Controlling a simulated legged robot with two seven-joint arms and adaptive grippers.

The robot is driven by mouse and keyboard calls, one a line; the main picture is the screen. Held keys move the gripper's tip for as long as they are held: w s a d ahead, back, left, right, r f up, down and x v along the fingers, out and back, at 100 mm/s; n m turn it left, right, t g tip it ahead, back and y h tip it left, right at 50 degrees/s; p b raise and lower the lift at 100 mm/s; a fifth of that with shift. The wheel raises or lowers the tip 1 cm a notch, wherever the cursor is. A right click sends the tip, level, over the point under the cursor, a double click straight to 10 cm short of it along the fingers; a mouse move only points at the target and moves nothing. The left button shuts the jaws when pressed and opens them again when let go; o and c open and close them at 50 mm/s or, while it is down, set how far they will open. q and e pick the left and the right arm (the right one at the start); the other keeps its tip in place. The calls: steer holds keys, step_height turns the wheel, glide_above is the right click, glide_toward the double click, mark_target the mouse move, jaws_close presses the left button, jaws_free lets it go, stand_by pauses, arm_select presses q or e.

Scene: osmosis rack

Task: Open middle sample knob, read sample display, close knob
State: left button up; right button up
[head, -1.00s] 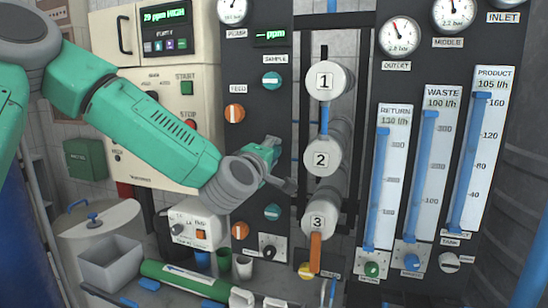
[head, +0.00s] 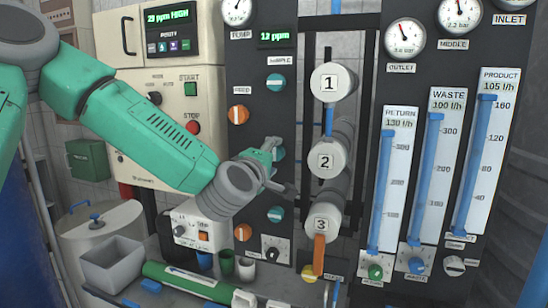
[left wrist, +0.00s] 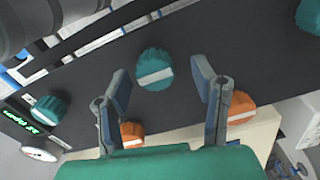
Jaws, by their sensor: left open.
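The middle sample knob (left wrist: 154,70) is teal with a white bar. In the left wrist view its bar runs along the knob column, while the upper sample knob (left wrist: 48,110) has its bar across it. In the head view the middle knob (head: 279,153) is partly hidden by my left gripper (head: 279,167). The left gripper is open, its two fingers on either side of the knob with gaps showing. The sample display (head: 276,37) is lit with green digits in ppm, too small to read surely. My right gripper is not in view.
Orange feed knobs (head: 238,115) stand left of the sample column. Numbered cylinders (head: 326,159) stick out just right of the gripper. Flow meters (head: 394,180) are further right. A grey bin (head: 111,263) and a green cylinder (head: 190,279) sit below.

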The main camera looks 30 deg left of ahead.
arm_select(q)
steer(key=v, duration=0.6)
steer(key=shift+s+a+f, duration=0.1)
steer(key=shift+a, duration=0.05)
steer(key=s+d+f+m+g+h, duration=0.1)
steer(key=s+d+f+m+g, duration=0.1)
steer(key=f, duration=0.7)
steer(key=s+d+f+m+g+h+b, duration=0.1)
steer(key=f+m, duration=0.3)
steer(key=f, duration=0.6)
steer(key=s+d+f+m+g+h, duration=0.2)
steer(key=s+d+f+m+g, duration=0.1)
steer(key=f, duration=0.6)
steer(key=shift+s+d+f+m+g, duration=0.1)
steer(key=shift+d+f+m+g, duration=0.3)
steer(key=shift+d+m+g, duration=0.1)
steer(key=s+f+m+g+b, duration=0.1)
steer(key=s+f+m+g, duration=0.3)
steer(key=s+f, duration=0.6)
steer(key=s+f+m+g, duration=0.5)
steer(key=s+f, duration=0.6)
steer(key=s, duration=0.5)
steer(key=shift+d+f+g+b, duration=0.3)
steer(key=shift+d+g+b, duration=0.05)
steer(key=shift+d+g, duration=0.1)
